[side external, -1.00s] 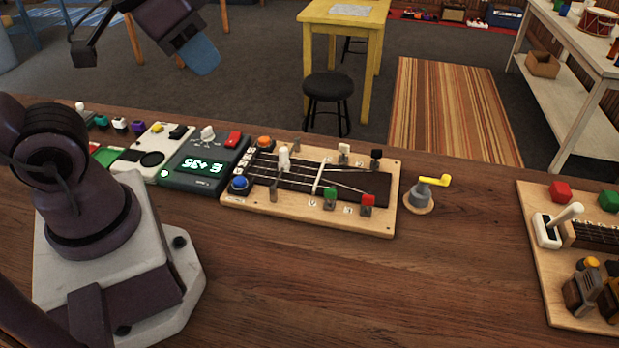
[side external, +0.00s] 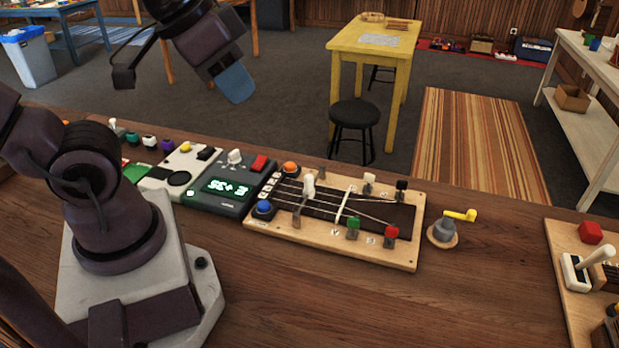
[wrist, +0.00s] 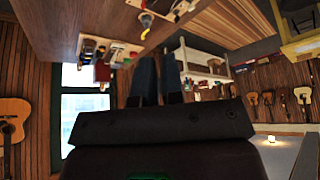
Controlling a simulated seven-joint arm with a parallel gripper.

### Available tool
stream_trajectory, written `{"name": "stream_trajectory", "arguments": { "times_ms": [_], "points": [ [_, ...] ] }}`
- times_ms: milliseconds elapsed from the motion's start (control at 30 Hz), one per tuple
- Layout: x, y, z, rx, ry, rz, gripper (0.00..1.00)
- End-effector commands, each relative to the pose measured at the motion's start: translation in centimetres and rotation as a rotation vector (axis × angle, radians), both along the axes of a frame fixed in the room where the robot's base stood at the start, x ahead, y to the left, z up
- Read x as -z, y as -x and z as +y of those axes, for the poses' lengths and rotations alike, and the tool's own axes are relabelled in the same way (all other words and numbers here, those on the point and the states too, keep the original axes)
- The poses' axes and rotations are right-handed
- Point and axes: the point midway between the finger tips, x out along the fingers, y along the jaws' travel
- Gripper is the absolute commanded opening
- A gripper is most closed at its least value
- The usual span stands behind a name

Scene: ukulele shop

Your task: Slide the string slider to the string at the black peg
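The string board (side external: 262,232) lies on the bench, with strings running lengthwise over a dark neck. The string slider, with a white upright handle (side external: 309,186), stands towards the board's left end, between two grey posts. The black peg (side external: 401,186) is at the board's back right corner. A white peg (side external: 369,178) is left of it. A green peg (side external: 353,222) and a red peg (side external: 391,231) stand along the front. My gripper (side external: 235,84) is high above and behind the board, apart from it. Its fingers (wrist: 158,78) show in the wrist view with an empty gap between them.
A grey crank with a yellow handle (side external: 446,230) stands right of the board. A tuner box (side external: 232,188) with a lit display adjoins its left. Another wooden board (side external: 566,295) is at the far right. Bare bench lies in front.

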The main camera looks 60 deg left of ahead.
Motion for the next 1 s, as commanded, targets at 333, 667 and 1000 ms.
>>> {"name": "stream_trajectory", "arguments": {
  "times_ms": [333, 667, 1000],
  "points": [
    [4.0, -3.2, 2.4, -0.11, 0.025, 0.241, 0.46],
    [11.2, -10.1, 7.4, -0.364, 0.1, 0.478, 0.46],
    [15.7, -15.5, 11.2, -0.585, 0.145, 0.488, 0.46]
  ]
}}
